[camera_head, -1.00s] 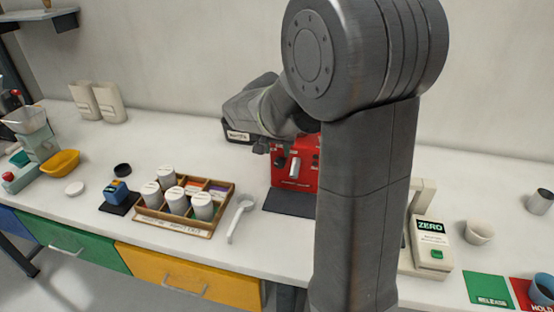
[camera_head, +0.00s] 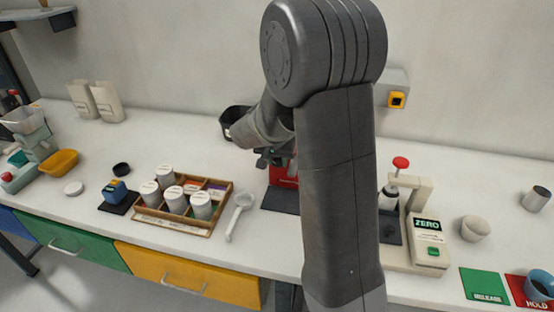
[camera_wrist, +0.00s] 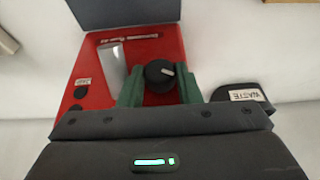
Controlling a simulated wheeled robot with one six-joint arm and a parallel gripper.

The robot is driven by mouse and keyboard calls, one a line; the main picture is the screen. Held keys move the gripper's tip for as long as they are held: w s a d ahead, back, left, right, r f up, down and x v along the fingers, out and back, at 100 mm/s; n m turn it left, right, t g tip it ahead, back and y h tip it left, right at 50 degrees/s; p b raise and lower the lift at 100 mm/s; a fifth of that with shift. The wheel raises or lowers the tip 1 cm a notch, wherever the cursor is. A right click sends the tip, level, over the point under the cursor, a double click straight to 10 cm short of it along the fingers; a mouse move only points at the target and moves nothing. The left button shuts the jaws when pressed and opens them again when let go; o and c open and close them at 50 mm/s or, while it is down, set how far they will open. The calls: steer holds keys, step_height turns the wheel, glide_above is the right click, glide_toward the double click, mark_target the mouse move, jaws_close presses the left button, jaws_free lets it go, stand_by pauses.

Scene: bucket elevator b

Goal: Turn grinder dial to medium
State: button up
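The red grinder (camera_head: 277,175) stands at the back of the counter in the head view, largely hidden by my arm. In the wrist view its red body (camera_wrist: 88,65) fills the upper left. The black round dial (camera_wrist: 160,75) has a white pointer mark aimed to the right of the picture. My gripper (camera_wrist: 161,78) has its two green fingers apart, one on each side of the dial. I cannot tell whether they touch it. In the head view my gripper (camera_head: 272,158) is dark and small at the grinder. No setting labels around the dial are readable.
A silver spout (camera_wrist: 112,65) is close beside the left finger. A dark bin marked WASTE (camera_wrist: 245,94) is behind the grinder. A canister rack (camera_head: 185,225) and white scoop (camera_head: 238,215) lie left; the ZERO scale (camera_head: 428,240) stands right.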

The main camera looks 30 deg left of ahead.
steer(key=shift+a+f+b, duration=0.1)
steer(key=shift+b, duration=0.2)
steer(key=shift+s+a+f+t+h+b, duration=0.15)
steer(key=shift+t+h+b, duration=0.15)
steer(key=shift+h+b, duration=0.65)
steer(key=shift+a+n+t+h+b, duration=0.2)
steer(key=shift+n+t+h+b, duration=0.35)
steer(key=shift+h, duration=0.7)
steer(key=h, duration=0.1)
steer(key=t+h+b, duration=0.1)
steer(key=h, duration=0.1)
steer(key=shift+a+f+n, duration=0.1)
steer(key=shift+a+n, duration=0.1)
steer(key=shift+n, duration=0.05)
steer(key=shift+s+a+f+n+t+h+b, duration=0.1)
steer(key=shift+n+t+h+b, duration=0.45)
steer(key=shift+h, duration=1.05)
steer(key=o, duration=0.7)
